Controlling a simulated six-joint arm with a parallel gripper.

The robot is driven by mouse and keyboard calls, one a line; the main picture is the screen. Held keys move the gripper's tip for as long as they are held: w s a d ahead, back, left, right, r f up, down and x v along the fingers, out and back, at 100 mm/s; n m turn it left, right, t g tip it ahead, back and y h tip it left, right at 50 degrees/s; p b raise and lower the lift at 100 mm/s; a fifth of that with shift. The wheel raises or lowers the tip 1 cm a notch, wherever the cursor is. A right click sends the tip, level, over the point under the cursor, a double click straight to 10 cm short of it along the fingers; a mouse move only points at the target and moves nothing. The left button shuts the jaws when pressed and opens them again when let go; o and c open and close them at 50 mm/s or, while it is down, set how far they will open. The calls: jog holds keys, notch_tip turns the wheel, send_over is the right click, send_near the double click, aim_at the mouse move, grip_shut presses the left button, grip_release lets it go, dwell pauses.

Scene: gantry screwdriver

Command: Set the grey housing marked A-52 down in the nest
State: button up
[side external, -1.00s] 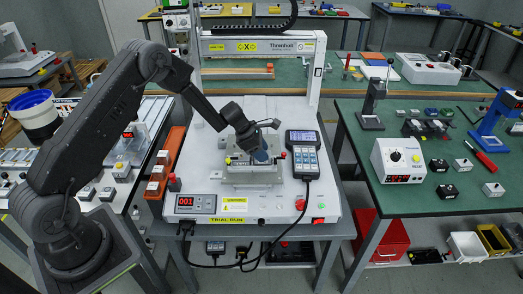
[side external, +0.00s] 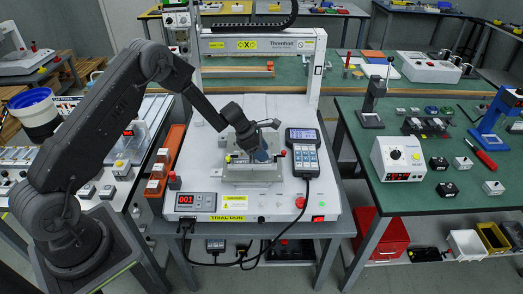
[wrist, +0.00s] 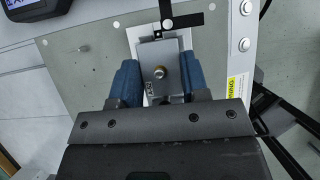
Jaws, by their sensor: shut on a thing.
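My gripper (wrist: 161,80) is shut on a grey housing (wrist: 160,52), with one blue finger on each side of it in the wrist view. The housing has a round brass-coloured part on its top face; a small mark near its lower left is too small to read. In the side external view my gripper (side external: 262,155) is low over the grey nest (side external: 250,177) in the middle of the white machine bed. The housing is mostly hidden there behind my gripper. I cannot tell whether it touches the nest floor.
A handheld controller (side external: 303,150) stands just right of the nest. A red counter display (side external: 194,202) sits at the front left of the bed. The gantry beam (side external: 262,44) crosses behind. An orange rail (side external: 165,163) with grey blocks lies to the left.

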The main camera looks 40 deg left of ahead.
jog(key=o, duration=1.3)
jog(key=shift+c, duration=0.2)
jog(key=shift+r, duration=4)
